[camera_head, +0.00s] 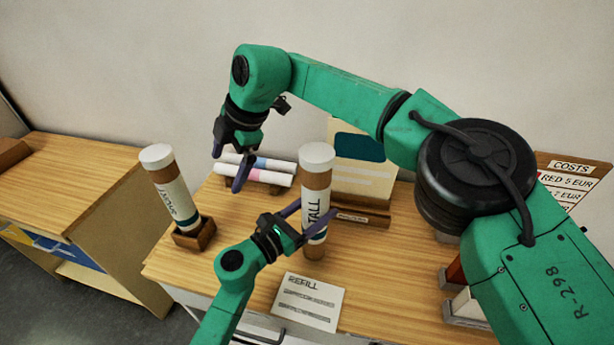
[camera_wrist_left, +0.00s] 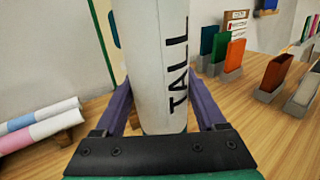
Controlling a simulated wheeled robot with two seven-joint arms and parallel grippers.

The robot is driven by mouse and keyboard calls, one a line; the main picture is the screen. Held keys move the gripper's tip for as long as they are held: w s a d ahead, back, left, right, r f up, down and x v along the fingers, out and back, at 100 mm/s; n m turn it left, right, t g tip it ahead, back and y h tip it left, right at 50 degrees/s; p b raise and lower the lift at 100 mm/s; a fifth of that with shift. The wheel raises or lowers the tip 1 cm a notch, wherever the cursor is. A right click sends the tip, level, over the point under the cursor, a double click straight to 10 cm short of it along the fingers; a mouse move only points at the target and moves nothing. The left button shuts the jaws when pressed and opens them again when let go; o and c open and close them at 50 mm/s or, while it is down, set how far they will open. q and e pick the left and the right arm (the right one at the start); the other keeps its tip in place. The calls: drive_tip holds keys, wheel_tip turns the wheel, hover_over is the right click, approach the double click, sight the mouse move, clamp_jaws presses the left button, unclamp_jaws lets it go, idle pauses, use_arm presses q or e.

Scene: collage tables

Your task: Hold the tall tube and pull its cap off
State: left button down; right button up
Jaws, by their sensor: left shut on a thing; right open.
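The tall tube (camera_head: 318,222) is upright, brown with a white label reading TALL, and has a white cap (camera_head: 317,155) on its top. My left gripper (camera_head: 312,211) is shut on the tube's body, around the label, well below the cap. In the left wrist view the label (camera_wrist_left: 165,60) fills the middle between the two purple fingers; the cap is out of that view. I cannot tell whether the tube's lower end touches the table. My right gripper (camera_head: 228,168) is open and empty, to the left of the cap and apart from it, fingers pointing down.
A second capped tube (camera_head: 170,190) leans in a wooden holder (camera_head: 195,236) at the table's left. Paper rolls (camera_head: 255,168) lie behind. A REFILL card (camera_head: 308,302) lies in front. A display board (camera_head: 362,180) stands behind the tall tube. Coloured upright pieces (camera_wrist_left: 234,55) stand to the right.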

drive_tip(key=s+a+n+y, duration=0.1)
drive_tip(key=s+a+y, duration=0.35)
drive_tip(key=a, duration=0.35)
drive_tip(key=s+a+n+y, duration=0.25)
drive_tip(key=s+a, duration=0.25)
drive_tip(key=a, duration=0.3)
drive_tip(key=s+a+r+m+t+y, duration=0.25)
drive_tip(key=r+m+t+y, duration=0.4)
drive_tip(key=r, duration=0.35)
drive_tip(key=w+d+r+m+t+h, duration=0.1)
drive_tip(key=d+r+m+t+h, duration=0.1)
drive_tip(key=d+r+m+t, duration=0.5)
drive_tip(key=m+h, duration=1.8)
drive_tip(key=h, duration=0.2)
approach(320, 144)
drive_tip(key=shift+y, duration=0.25)
drive_tip(key=x, duration=0.7)
drive_tip(key=f+x, duration=0.1)
drive_tip(key=x, duration=0.2)
drive_tip(key=shift+w+d, duration=0.2)
drive_tip(key=shift+w, duration=0.05)
